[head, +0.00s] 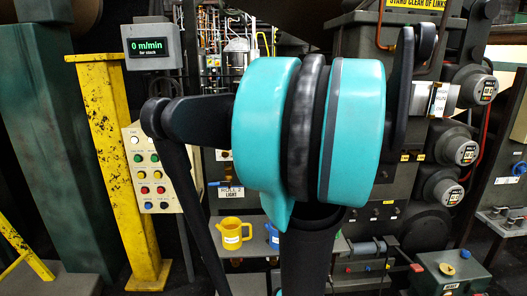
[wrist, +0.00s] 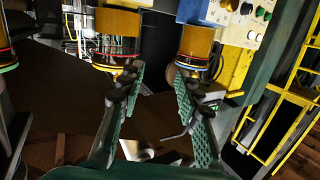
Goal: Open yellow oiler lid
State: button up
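The yellow oiler (head: 233,235) is a small yellow jug with a white label, a handle on its right and a spout on its left. It stands upright on a grey shelf left of my arm in the head view. Its top is too small to tell whether a lid is open or shut. I cannot pick the oiler out in the wrist view. My gripper (wrist: 157,84) has two green padded fingers spread apart, with nothing between them. In the head view my arm's large teal joint fills the middle, and the gripper is not visible there.
A blue jug (head: 272,236) stands right of the yellow one, partly hidden by my arm. A button panel (head: 150,168) and a yellow post (head: 110,165) stand at left. Amber-topped cylinders (wrist: 117,22) show beyond the fingers. Machine rolls and boxes (head: 450,270) crowd the right.

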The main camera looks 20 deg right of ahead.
jog(key=s+a+f+g+y, duration=0.1)
jog(key=a+f+g, duration=0.1)
jog(key=a+f, duration=0.4)
jog(key=shift+s+a+f, duration=0.2)
jog(key=shift+s+f, duration=0.05)
jog(key=shift+s, duration=0.05)
